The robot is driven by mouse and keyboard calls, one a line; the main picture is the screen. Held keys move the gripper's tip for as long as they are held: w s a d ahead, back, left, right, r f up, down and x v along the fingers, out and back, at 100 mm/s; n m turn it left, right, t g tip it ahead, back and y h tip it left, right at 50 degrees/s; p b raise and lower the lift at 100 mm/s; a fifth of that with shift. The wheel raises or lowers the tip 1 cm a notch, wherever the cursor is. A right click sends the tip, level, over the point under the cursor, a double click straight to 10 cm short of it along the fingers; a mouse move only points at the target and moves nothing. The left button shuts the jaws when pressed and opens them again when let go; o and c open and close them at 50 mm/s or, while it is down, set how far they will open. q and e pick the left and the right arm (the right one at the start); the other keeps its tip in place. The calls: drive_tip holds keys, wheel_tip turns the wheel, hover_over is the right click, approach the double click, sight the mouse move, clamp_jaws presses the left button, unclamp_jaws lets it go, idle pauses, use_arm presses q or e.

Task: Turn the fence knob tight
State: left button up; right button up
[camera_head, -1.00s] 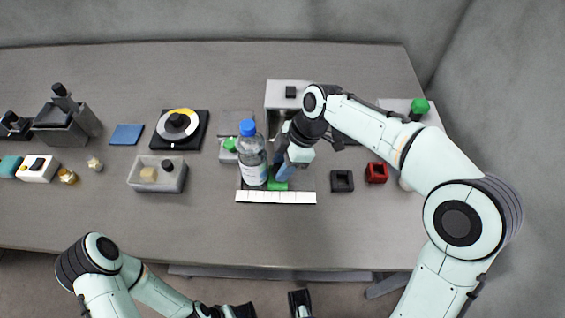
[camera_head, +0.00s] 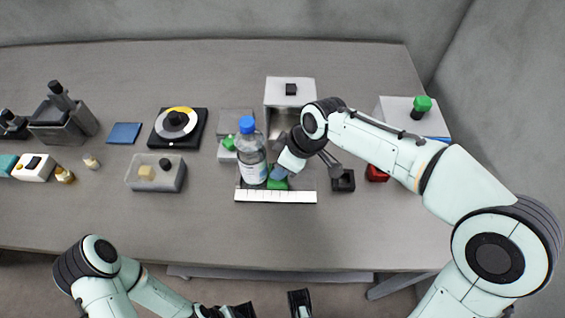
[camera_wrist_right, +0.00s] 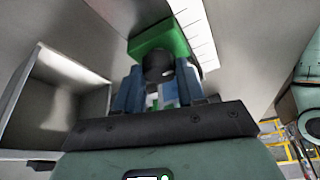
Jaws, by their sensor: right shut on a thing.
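A green block (camera_head: 278,184) sits by the white ruled strip (camera_head: 275,197), right of the bottle's foot. A dark round knob (camera_wrist_right: 158,66) stands on the green block (camera_wrist_right: 150,42) in the right wrist view. My right gripper (camera_head: 281,172) reaches down to this block. Its blue fingers (camera_wrist_right: 158,84) are shut on the dark knob, one on each side. The knob is hidden by the gripper in the head view.
A clear bottle with a blue cap (camera_head: 252,160) stands close left of my right gripper. A grey open housing (camera_head: 290,92) is behind it. A black square holder (camera_head: 343,182) and a red one (camera_head: 377,174) lie to the right. The table front is clear.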

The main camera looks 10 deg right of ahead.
drive_tip(key=shift+m, duration=0.7)
drive_tip(key=o, duration=1.1)
drive_tip(key=shift+c, duration=0.2)
drive_tip(key=shift+r, duration=0.1)
drive_tip(key=p+v, duration=0.2)
drive_tip(key=v, duration=1.1)
drive_tip(key=shift+s+a+r, duration=0.2)
drive_tip(key=shift+a, duration=0.05)
